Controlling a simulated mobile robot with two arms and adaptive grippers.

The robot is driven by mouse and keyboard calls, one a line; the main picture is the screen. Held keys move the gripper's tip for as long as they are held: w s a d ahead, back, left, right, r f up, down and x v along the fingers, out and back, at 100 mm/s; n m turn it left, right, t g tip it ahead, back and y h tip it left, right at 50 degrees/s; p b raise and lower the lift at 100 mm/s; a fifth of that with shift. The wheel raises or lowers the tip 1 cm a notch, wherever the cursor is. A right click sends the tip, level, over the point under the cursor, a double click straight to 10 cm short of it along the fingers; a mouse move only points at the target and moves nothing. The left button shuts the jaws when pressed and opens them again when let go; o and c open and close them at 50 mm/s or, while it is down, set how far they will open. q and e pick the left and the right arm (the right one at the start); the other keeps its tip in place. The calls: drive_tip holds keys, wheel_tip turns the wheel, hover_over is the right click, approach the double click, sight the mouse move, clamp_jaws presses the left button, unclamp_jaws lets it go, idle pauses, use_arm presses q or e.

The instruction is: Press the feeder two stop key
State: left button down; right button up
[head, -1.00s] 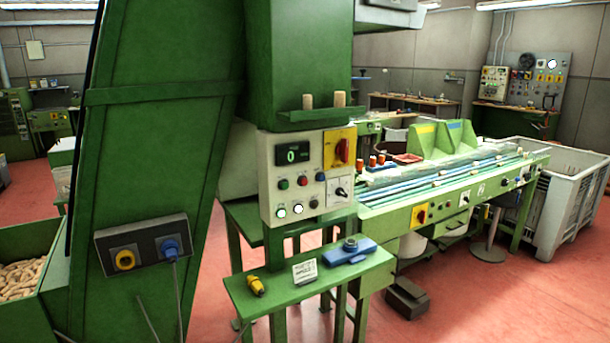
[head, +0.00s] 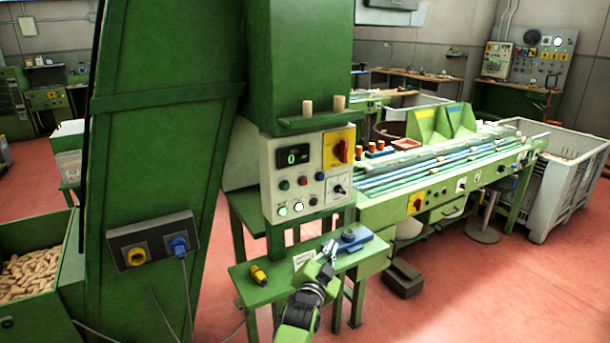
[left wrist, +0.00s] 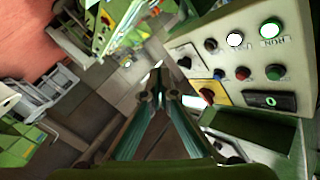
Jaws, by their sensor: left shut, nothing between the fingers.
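A pale control panel (head: 270,185) on the green machine carries a green key (head: 284,184), a red key (head: 302,182) and a blue key (head: 319,177). I cannot read which key is labelled feeder two stop. In the left wrist view the panel appears turned over, with the red key (left wrist: 243,73) right of the fingers. My left gripper (head: 332,247) is shut and empty, below and in front of the panel, apart from it. Its fingertips meet in the left wrist view (left wrist: 157,66). My right gripper is out of view.
A small green shelf (head: 245,287) below the panel holds a yellow object (head: 259,274), a white card and a blue item (head: 362,237). A display (head: 293,156) and a red rotary switch (head: 341,151) sit above the keys. A conveyor bench stands at right.

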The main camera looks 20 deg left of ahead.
use_arm(q)
wheel_tip(320, 180, up, 14)
drive_tip(key=w+a+t+y+p, duration=0.1)
drive_tip(key=a, duration=0.1)
drive_tip(key=shift+w+f+t, duration=0.15)
drive_tip(key=shift+w+t, duration=0.1)
drive_tip(key=shift+t, duration=0.15)
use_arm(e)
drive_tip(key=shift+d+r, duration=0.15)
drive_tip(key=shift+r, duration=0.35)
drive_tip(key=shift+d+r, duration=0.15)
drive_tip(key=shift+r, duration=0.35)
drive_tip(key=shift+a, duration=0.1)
